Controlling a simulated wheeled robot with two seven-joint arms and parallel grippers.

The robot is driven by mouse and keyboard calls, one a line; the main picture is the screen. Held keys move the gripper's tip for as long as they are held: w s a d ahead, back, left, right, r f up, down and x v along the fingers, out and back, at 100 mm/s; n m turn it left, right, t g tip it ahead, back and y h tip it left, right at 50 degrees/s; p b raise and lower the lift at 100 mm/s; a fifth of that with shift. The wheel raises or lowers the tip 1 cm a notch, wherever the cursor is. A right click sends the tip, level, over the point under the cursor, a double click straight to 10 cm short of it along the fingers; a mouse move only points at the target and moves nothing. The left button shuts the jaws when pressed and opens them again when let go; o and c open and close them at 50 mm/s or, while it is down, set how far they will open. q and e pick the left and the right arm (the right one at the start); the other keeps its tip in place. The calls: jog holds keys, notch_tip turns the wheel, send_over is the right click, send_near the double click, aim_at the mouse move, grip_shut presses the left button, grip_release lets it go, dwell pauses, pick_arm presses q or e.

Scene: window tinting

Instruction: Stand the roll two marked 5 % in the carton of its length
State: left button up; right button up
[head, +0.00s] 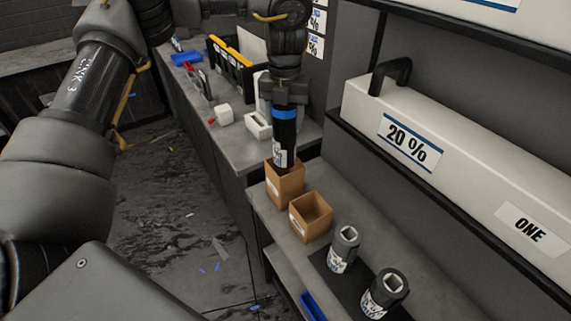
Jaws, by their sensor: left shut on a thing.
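My left gripper (285,92) points down and is shut on a dark roll (285,133) with a blue band near its top and a white label low on its side. The label's print is too small to read. The roll is upright over the left brown carton (286,190), its lower end at the carton's open top; I cannot tell how far inside it is. A second brown carton (309,221), open and seemingly empty, stands just to the right. Two more dark rolls, a farther one (342,253) and a nearer one (378,301), stand upright further right. My right gripper is out of view.
A shelf above at right holds a long white box (465,165) marked 20 % and ONE, with a black handle. The grey counter (205,110) behind carries a white block (221,115), tools and a blue item (186,58). Scraps litter the floor.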

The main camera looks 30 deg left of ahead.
aim_at(285, 155)
pick_arm(q)
jog(key=f, duration=0.7)
jog(key=shift+w+a+f+p, duration=0.1)
jog(key=shift+w+f+p, duration=0.1)
jog(key=shift+f+p, duration=0.2)
jog(key=shift+f, duration=0.75)
notch_tip(285, 155, down, 2)
jog(key=shift+s+f, duration=0.1)
jog(key=shift+f, duration=0.15)
jog(key=shift+f+p, duration=0.3)
jog(key=shift+f, duration=0.2)
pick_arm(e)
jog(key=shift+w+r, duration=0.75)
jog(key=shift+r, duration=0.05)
